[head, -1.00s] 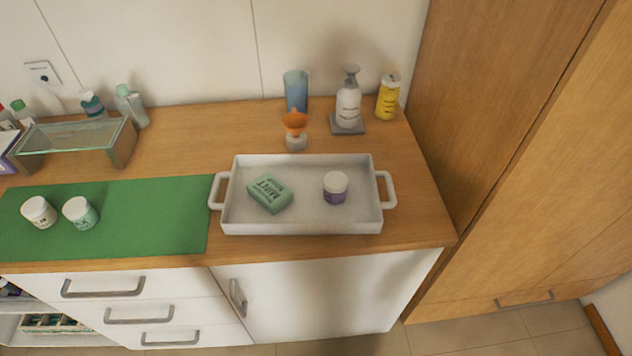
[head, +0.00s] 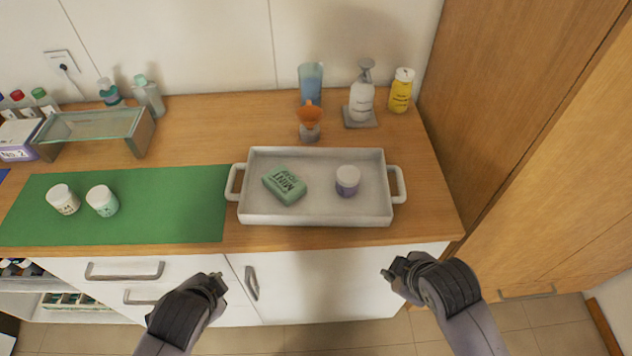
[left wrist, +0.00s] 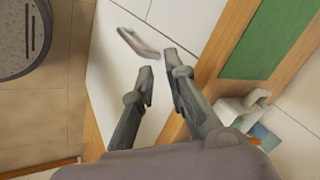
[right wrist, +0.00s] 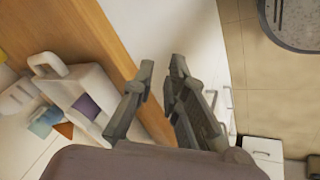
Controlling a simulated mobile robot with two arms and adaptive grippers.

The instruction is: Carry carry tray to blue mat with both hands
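The white carry tray (head: 318,217) stands on the wooden counter with a handle at each end. On it are a green soap bar (head: 285,185) and a small white-and-purple jar (head: 347,181). My left gripper (head: 222,280) is empty and open, in front of the counter, below and left of the tray. My right gripper (head: 388,273) is empty and open, in front of the counter below the tray's right end. The tray partly shows in the right wrist view (right wrist: 88,82) and the left wrist view (left wrist: 232,108). A sliver of blue (head: 3,174), perhaps the blue mat, shows at the far left edge.
A green mat (head: 165,205) with two jars (head: 102,201) lies left of the tray. A glass-topped stand (head: 95,125) is behind it. An orange-topped item (head: 309,115), blue cup (head: 311,82), pump bottle (head: 361,95) and yellow bottle (head: 401,90) stand behind the tray. A tall wooden cabinet (head: 520,130) is at right.

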